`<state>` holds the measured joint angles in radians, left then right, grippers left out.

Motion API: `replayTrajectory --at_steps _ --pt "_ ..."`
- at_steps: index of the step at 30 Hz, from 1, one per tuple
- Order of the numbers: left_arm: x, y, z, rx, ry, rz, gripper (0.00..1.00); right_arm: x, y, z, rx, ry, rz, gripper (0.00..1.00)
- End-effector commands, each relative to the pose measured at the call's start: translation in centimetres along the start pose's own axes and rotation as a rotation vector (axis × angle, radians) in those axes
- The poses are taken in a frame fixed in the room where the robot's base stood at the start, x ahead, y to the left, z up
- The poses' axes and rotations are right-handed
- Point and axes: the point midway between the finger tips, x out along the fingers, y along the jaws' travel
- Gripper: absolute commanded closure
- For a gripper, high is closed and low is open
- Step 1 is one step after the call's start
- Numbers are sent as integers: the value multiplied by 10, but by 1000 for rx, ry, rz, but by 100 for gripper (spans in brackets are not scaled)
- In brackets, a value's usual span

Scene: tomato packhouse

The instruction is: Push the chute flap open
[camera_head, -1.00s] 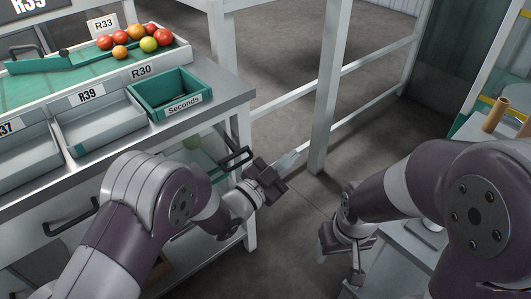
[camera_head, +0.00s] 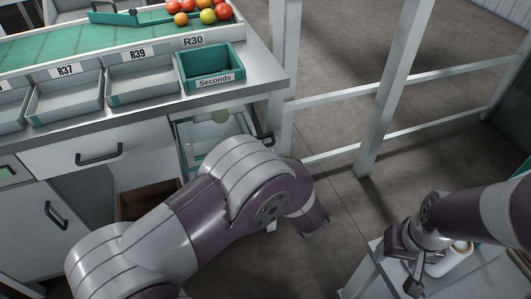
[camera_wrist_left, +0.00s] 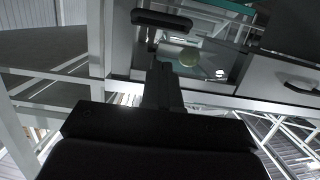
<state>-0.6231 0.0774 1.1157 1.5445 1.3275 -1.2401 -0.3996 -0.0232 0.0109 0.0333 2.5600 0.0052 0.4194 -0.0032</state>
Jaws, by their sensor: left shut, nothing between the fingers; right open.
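What looks like the chute flap, a clear panel (camera_head: 197,147) with a black handle (camera_head: 265,138), is under the bench below the Seconds bin in the head view. A pale green round thing (camera_head: 220,116) shows at it. In the left wrist view the black handle (camera_wrist_left: 161,20) is beyond my left gripper (camera_wrist_left: 164,72), which is shut and empty. Its fingers point toward the handle and panel; I cannot tell if they touch. In the head view my left arm hides this gripper. My right gripper (camera_head: 404,268) is open and empty, at the lower right.
The green Seconds bin (camera_head: 237,69) and grey trays (camera_head: 137,91) line the bench front. Tomatoes (camera_head: 208,16) lie on the belt behind. A white rail frame (camera_head: 385,90) stands right of the bench. A pale table (camera_head: 468,282) is at lower right.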

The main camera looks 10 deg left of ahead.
Motion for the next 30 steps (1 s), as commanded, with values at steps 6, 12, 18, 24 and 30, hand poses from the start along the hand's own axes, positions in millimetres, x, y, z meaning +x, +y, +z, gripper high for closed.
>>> replayTrajectory --at_steps 6,12,18,24,30 --pt "48 -1 3 0 1 -3 100 15 0 2 0 0 0 34" --pt "69 0 23 1 1 0 100 28 0 3 0 0 0 34" --pt "75 0 29 2 1 1 100 30 0 4 0 0 0 34" --pt "75 0 28 2 1 2 100 29 0 3 0 0 0 34" --pt "75 7 38 3 17 3 100 40 0 5 0 0 0 34"
